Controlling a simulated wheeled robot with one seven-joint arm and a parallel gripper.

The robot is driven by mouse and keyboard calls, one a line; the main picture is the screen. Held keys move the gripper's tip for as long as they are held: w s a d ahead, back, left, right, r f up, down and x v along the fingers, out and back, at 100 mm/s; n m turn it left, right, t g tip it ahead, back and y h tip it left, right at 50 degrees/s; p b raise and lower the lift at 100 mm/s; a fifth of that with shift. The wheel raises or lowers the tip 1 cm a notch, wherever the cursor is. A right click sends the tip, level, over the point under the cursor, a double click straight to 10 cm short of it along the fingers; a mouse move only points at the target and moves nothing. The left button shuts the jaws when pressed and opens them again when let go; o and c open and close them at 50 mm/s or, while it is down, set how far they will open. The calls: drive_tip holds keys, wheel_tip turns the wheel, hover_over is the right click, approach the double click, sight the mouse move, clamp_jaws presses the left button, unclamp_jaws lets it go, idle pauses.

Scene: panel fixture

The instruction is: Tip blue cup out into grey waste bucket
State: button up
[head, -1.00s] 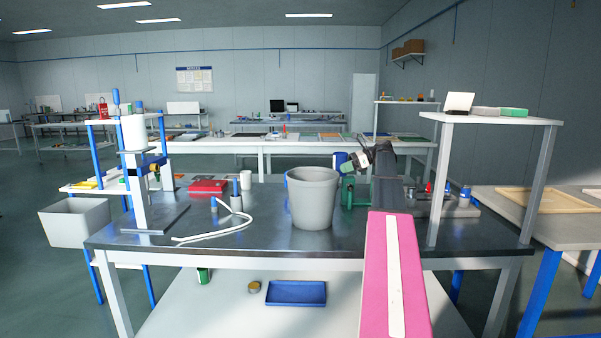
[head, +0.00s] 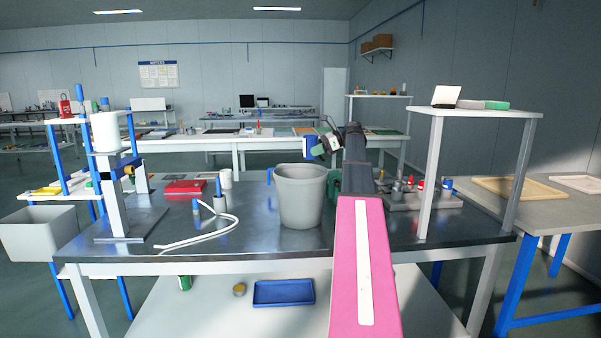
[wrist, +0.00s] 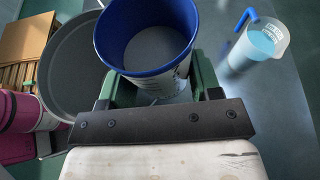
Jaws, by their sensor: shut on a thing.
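The blue cup (head: 310,148) is held up near the rim height of the grey waste bucket (head: 301,200), over or behind its right side; I cannot tell which. In the wrist view the cup (wrist: 180,65) shows a blue rim and a printed white lower wall. Its inside looks grey, and I cannot tell whether that is contents or the bottom. My gripper (head: 328,143) is shut on the cup, its green fingers on either side of it. The bucket's rim (wrist: 48,75) shows left of the cup in the wrist view. The cup looks roughly upright.
A clear jug (wrist: 262,42) with a blue handle stands right of the cup in the wrist view. A green object (head: 334,184) is behind the bucket's right. A white hose (head: 200,240) lies left of the bucket. A raised white shelf (head: 470,112) stands at right.

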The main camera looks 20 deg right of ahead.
sight(312, 145)
drive_tip(key=shift+s+a+r+n+t+h, duration=0.5)
drive_tip(key=shift+s+r+n+h, duration=0.15)
drive_tip(key=shift+n, duration=0.15)
drive_tip(key=shift+s+a+r+n+t+h, duration=0.45)
drive_tip(key=shift+s+r+n+t+h, duration=0.15)
drive_tip(key=shift+n, duration=0.2)
drive_tip(key=shift+s+a+f+n+h, duration=0.2)
drive_tip(key=shift+s+f+n+h, duration=0.05)
drive_tip(key=shift+f+n, duration=0.05)
drive_tip(key=shift+s+a+f+t, duration=0.1)
drive_tip(key=shift+s+a+t, duration=0.05)
drive_tip(key=shift+t, duration=0.15)
drive_tip(key=shift+s+a+f+n+t+h+p, duration=0.15)
drive_tip(key=shift+f+n+t+h+p, duration=0.2)
drive_tip(key=shift+n, duration=0.35)
drive_tip(key=shift+r+n+t+h, duration=0.35)
drive_tip(key=shift+r+n+t, duration=0.1)
drive_tip(key=shift+r+n, duration=0.1)
idle(0.5)
drive_tip(key=shift+s+f+n+t+h+p, duration=0.1)
drive_tip(key=shift+f+n+t+h+p, duration=0.5)
drive_tip(key=shift+n+t+p, duration=0.35)
idle(3.1)
